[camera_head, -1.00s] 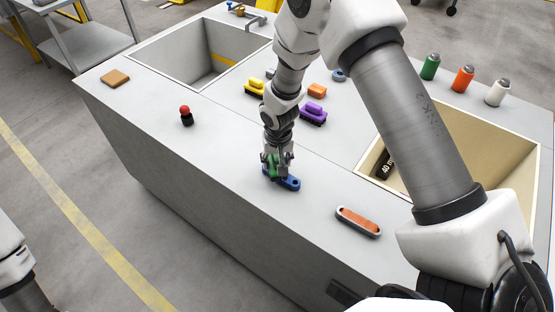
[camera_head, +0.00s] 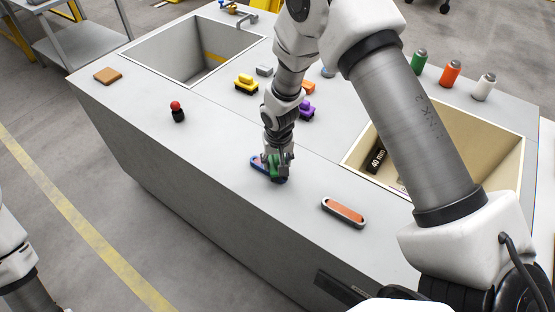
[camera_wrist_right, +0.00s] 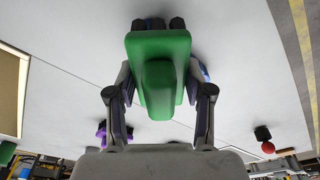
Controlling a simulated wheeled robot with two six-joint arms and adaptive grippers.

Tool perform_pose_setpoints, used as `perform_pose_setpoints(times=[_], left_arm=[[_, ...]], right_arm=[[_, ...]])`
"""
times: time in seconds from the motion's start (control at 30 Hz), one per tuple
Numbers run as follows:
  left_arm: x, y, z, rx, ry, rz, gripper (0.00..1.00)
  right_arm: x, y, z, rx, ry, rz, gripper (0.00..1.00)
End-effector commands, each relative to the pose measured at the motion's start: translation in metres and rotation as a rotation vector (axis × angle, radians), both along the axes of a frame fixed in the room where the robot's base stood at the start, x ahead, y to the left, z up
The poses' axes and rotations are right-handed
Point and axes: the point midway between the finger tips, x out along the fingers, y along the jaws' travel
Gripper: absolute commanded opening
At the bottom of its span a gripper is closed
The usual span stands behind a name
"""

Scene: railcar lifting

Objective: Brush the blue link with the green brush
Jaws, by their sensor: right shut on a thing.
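My right gripper (camera_head: 276,167) is shut on the green brush (camera_head: 273,160), low over the counter. In the right wrist view the brush's green block (camera_wrist_right: 158,45) and handle lie between the two fingers. Dark bristles (camera_wrist_right: 160,22) show at its far edge. The blue link (camera_head: 257,161) lies flat on the counter under the brush. Its left end shows, and its right end is partly covered by the gripper. Only a blue sliver of it (camera_wrist_right: 204,72) shows beside the brush in the wrist view. Whether the bristles touch it cannot be told. My left gripper is out of view.
An orange-topped oval brush or link (camera_head: 344,212) lies to the right. A red-and-black knobbed piece (camera_head: 177,112) stands to the left. Yellow (camera_head: 246,85) and purple (camera_head: 307,109) pieces lie behind. A sink (camera_head: 190,50) and an open bin (camera_head: 510,150) are sunk into the counter.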

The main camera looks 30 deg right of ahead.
Motion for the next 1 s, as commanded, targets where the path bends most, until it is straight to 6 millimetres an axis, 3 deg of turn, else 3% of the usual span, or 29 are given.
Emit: perform_pose_setpoints(times=[0.07, 0.1, 0.2, 0.7, 1.0], left_arm=[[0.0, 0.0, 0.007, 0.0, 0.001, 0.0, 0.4], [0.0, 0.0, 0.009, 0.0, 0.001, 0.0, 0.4], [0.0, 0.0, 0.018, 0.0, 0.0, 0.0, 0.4], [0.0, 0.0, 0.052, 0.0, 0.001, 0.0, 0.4], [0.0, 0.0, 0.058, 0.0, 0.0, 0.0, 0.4]], right_arm=[[0.001, 0.0, 0.008, 0.0, -0.002, 0.001, 0.24], [-0.001, 0.0, -0.006, -0.002, 0.008, 0.002, 0.24], [0.002, -0.001, 0.012, -0.002, -0.002, 0.002, 0.24], [0.003, -0.001, 0.057, -0.002, 0.0, 0.005, 0.24], [0.004, -0.001, 0.066, -0.002, 0.0, 0.007, 0.24]])
